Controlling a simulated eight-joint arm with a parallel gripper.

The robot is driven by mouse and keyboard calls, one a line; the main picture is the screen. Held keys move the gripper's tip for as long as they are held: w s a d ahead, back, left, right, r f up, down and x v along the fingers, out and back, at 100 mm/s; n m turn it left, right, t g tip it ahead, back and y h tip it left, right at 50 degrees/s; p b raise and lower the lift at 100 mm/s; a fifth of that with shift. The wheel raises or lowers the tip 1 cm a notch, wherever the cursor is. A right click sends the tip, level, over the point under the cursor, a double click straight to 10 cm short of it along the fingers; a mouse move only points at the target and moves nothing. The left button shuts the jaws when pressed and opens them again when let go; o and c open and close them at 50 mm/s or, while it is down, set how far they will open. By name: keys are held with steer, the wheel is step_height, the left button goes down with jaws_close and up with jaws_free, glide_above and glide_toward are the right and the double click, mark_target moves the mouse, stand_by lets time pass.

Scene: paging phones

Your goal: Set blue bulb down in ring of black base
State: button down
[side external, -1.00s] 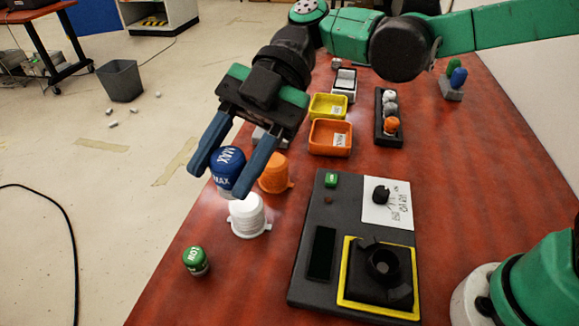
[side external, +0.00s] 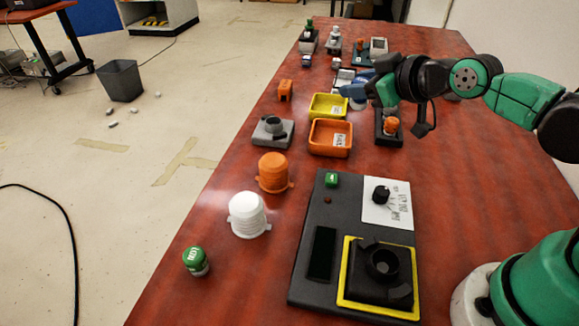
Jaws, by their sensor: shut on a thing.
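My gripper (side external: 352,92) is at the far side of the table, above and beyond the yellow tray, with its blue fingers pointing left. It is shut on the blue bulb, which I cannot clearly make out among the blue fingers; a pale rounded part shows just below them. A black base (side external: 356,292) with a raised round ring (side external: 382,262) sits inside a yellow square border on the dark panel at the near right. The ring looks empty. My gripper is well away from it.
White (side external: 248,215) and orange (side external: 273,172) caps and a green bulb (side external: 195,261) stand along the left edge. A grey ringed base (side external: 272,132), yellow tray (side external: 327,106) and orange tray (side external: 330,138) lie farther back. A black rack (side external: 388,138) holds an orange bulb.

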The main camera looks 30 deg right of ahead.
steer(key=shift+s+d+r+m, duration=0.1)
steer(key=shift+d+r+m, duration=0.1)
steer(key=shift+d+m, duration=0.15)
stand_by(0.5)
steer(key=w+d+r+m+h, duration=0.2)
steer(key=w+d+h, duration=0.15)
steer(key=d, duration=0.45)
steer(key=w+d+r+m+h, duration=0.2)
steer(key=w+d, duration=0.3)
steer(key=d, duration=0.3)
steer(key=d+m+g+h, duration=0.2)
steer(key=d+m+h, duration=0.1)
steer(key=d, duration=1.3)
steer(key=shift+g, duration=0.3)
steer(key=f, duration=1.6)
steer(key=shift+w+d, duration=0.25)
steer(key=shift+w, duration=0.05)
steer(key=shift+f, duration=2.15)
steer(key=shift+f, duration=0.15)
